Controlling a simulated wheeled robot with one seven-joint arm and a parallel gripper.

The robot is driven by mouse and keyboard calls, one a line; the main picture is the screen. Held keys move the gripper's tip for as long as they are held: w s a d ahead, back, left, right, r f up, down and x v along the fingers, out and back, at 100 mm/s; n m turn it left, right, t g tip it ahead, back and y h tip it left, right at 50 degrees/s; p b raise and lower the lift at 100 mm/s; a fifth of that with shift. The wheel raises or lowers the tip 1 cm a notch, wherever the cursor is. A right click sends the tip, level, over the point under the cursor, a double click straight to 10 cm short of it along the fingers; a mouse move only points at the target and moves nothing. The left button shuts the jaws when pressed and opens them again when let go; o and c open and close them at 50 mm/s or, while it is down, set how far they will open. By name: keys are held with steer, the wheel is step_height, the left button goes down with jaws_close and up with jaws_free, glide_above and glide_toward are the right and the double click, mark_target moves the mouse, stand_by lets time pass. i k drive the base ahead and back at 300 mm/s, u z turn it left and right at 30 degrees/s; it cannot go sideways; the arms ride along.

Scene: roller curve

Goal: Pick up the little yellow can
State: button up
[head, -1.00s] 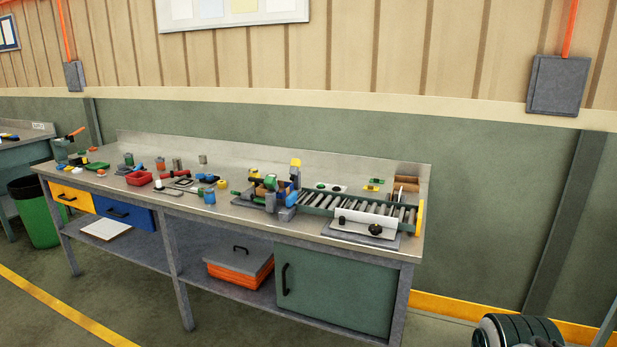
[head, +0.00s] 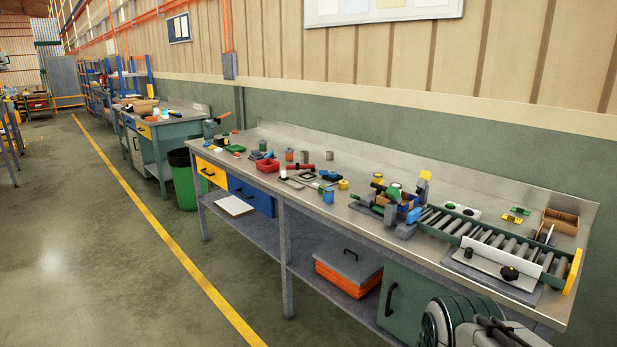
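A small round yellow item (head: 343,184) stands on the steel workbench (head: 350,212), near its front edge, just right of a blue cylinder (head: 328,195). It may be the little yellow can, but it is too small to be sure. Part of my arm (head: 450,318), with dark and grey ribbed parts, shows at the bottom right. I cannot make out gripper fingertips there. It is well apart from the yellow item, in front of the bench's right end.
A roller conveyor (head: 490,238) and a vise-like fixture (head: 385,205) fill the bench's right part. A red bin (head: 267,165) and small tools lie to the left. A green waste bin (head: 185,180) stands at the far end. The floor left of the bench is clear.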

mark_target(377, 177)
steer(key=u, duration=0.85)
steer(key=i, duration=2.8)
steer(key=z, duration=1.5)
steer(key=i, duration=0.85)
steer(key=z, duration=0.85)
